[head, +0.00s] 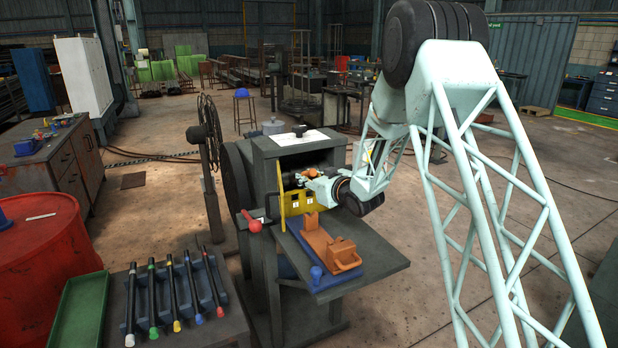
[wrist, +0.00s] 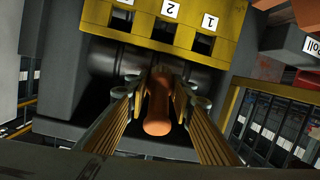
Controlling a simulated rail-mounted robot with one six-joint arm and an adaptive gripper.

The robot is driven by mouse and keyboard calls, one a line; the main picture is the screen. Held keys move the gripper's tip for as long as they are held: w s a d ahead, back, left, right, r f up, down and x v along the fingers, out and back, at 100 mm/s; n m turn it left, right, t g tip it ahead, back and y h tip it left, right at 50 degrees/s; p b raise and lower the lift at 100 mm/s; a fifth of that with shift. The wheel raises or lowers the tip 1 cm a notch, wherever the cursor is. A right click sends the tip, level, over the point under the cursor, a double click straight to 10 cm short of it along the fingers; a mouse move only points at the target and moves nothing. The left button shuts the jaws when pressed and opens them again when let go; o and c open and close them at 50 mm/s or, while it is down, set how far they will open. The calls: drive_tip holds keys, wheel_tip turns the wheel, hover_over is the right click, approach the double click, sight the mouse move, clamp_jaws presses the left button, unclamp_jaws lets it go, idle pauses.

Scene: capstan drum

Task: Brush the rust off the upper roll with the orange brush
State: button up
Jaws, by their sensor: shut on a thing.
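My gripper (head: 304,177) is at the front opening of the dark grey machine (head: 262,160), above its yellow plate. In the wrist view my gripper (wrist: 160,88) is shut on the orange brush (wrist: 158,108), with the handle between the two fingers. A bit of the brush (head: 309,173) also shows orange in the head view. A grey roll (wrist: 108,62) lies crosswise just beyond the fingertips in the wrist view. The brush's far end is hidden, so I cannot tell whether it touches the roll. Rust on the roll is too dark to make out.
A yellow plate (wrist: 185,28) with numbered slots is close to the fingers. An orange block (head: 328,243) sits on a blue mat on the machine's shelf (head: 380,262). A red-knobbed lever (head: 252,223) sticks out at left. Several colour-tipped rods (head: 172,290) lie in a rack.

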drive_tip(key=shift+s+a, duration=0.4)
drive_tip(key=shift+a, duration=0.35)
drive_tip(key=shift+a, duration=0.1)
drive_tip(key=shift+s+a, duration=0.4)
drive_tip(key=shift+a, duration=0.2)
drive_tip(key=shift+s+a, duration=0.4)
drive_tip(key=shift+a, duration=0.2)
drive_tip(key=shift+s+f+v, duration=0.1)
drive_tip(key=shift+f+v, duration=0.1)
drive_tip(key=shift+v, duration=0.75)
drive_tip(key=shift+s+f+v, duration=0.1)
drive_tip(key=shift+f+v, duration=0.1)
drive_tip(key=shift+v, duration=0.8)
drive_tip(key=shift+s+f+v, duration=0.1)
drive_tip(key=shift+f+v, duration=0.1)
drive_tip(key=shift+v, duration=0.75)
drive_tip(key=shift+f+v, duration=0.15)
drive_tip(key=shift+v, duration=0.55)
drive_tip(key=shift+f+v, duration=0.15)
drive_tip(key=shift+v, duration=0.5)
drive_tip(key=shift+a, duration=0.2)
drive_tip(key=shift+w+d+r+x, duration=0.1)
drive_tip(key=shift+r+x, duration=0.15)
drive_tip(key=shift+x, duration=1)
drive_tip(key=shift+w+d+r+x, duration=0.15)
drive_tip(key=shift+r+x, duration=0.15)
drive_tip(key=shift+x, duration=0.95)
drive_tip(key=shift+w+a+r+x, duration=0.1)
drive_tip(key=shift+r+x, duration=0.15)
drive_tip(key=shift+x, duration=0.95)
